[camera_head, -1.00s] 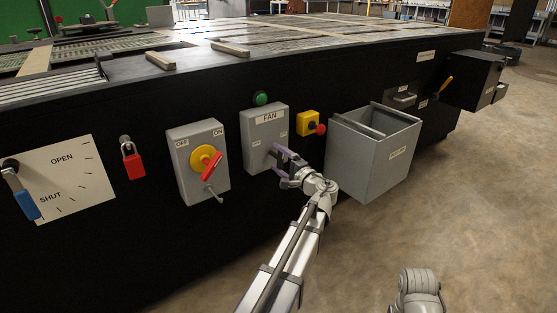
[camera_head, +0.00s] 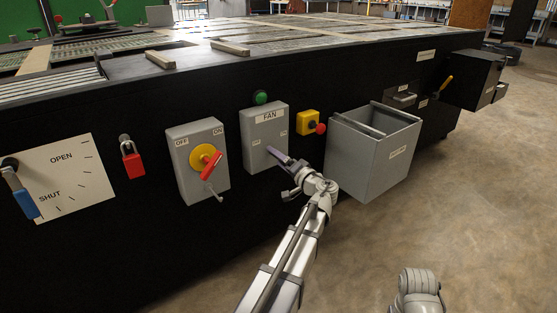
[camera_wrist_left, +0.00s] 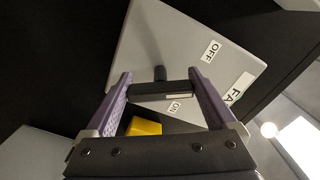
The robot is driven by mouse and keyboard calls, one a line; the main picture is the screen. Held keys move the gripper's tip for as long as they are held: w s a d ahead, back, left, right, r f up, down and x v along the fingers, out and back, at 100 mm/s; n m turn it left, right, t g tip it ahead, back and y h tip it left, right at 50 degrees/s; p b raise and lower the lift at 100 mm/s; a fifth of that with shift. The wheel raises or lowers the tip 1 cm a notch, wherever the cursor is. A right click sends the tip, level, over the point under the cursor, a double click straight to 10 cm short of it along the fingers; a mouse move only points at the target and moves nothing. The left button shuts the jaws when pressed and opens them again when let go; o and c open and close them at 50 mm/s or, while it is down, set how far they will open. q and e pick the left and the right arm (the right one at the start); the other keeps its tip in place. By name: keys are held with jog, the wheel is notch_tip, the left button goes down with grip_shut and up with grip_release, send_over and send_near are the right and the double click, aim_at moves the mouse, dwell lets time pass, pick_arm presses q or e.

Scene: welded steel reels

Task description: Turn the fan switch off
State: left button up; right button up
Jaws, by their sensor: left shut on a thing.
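The grey fan switch box (camera_head: 254,131) is on the black side of the machine, with a FAN label on top and two small labels below. My left gripper (camera_head: 279,172) is at its lower front. In the left wrist view, its purple fingers (camera_wrist_left: 163,92) are on either side of the dark switch handle (camera_wrist_left: 150,89), shut on its ends. The handle lies beside the ON label (camera_wrist_left: 174,107); the OFF label (camera_wrist_left: 211,50) is farther off. My right gripper is out of view.
A green button (camera_head: 261,98) is above the box. A yellow box with a red knob (camera_head: 308,122) and a grey bin (camera_head: 371,165) are to the right. A grey switch box with a red handle (camera_head: 211,168) and a red padlock (camera_head: 133,163) are to the left.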

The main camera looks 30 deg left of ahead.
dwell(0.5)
pick_arm(q)
jog(key=o, duration=1.1)
jog(key=shift+c, duration=0.2)
jog(key=shift+d, duration=0.1)
jog(key=v, duration=0.7)
jog(key=shift+s+d, duration=0.2)
jog(key=shift+d, duration=0.1)
